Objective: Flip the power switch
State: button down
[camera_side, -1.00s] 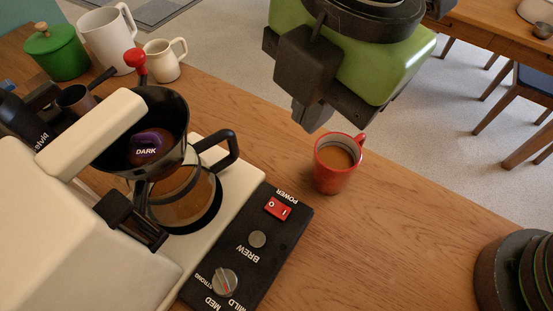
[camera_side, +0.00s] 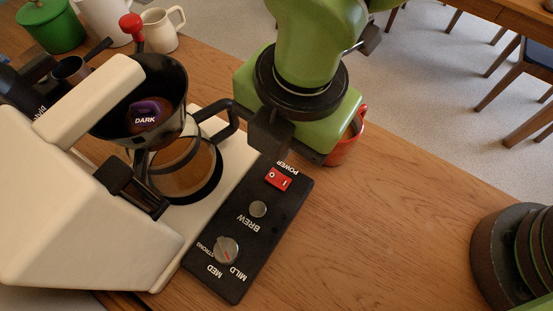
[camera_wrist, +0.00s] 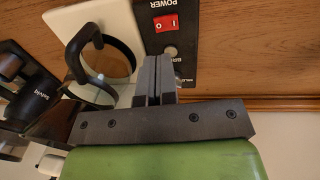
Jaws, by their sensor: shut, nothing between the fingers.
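The red power switch (camera_side: 279,178), marked O and I, sits under the word POWER at the far end of a black control panel (camera_side: 231,265). Which side is pressed I cannot tell. The switch also shows uncovered in the wrist view (camera_wrist: 165,23). My gripper (camera_side: 268,148) is just beyond the switch in the side view, near the carafe handle; its fingertips are partly hidden there. In the wrist view my gripper (camera_wrist: 156,60) has its two grey fingers together and empty, with the tips below the switch in the picture. I see no contact with the switch.
The panel also has a round BREW button (camera_side: 258,209) and a strength knob (camera_side: 227,250). A white coffee maker (camera_side: 80,220) holds a glass carafe (camera_side: 190,175). A red mug (camera_side: 346,150) stands partly behind my gripper. Stacked dark plates (camera_side: 490,255) are at right. The wooden table (camera_side: 390,230) between is clear.

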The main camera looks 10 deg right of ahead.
aim_at(285, 180)
jog(key=f, duration=0.8)
jog(key=shift+w+a+f, duration=0.1)
jog(key=shift+w+a, duration=0.25)
jog(key=shift+w+a+f, duration=0.1)
jog(key=shift+f, duration=0.45)
jog(key=shift+s+d+r, duration=0.1)
jog(key=shift+s+d, duration=0.55)
jog(key=shift+s, duration=0.05)
jog(key=shift+r, duration=0.1)
notch_tip(285, 180, up, 14)
jog(key=shift+s+d+r, duration=0.2)
jog(key=shift+s+d, duration=0.15)
jog(key=shift+s, duration=0.05)
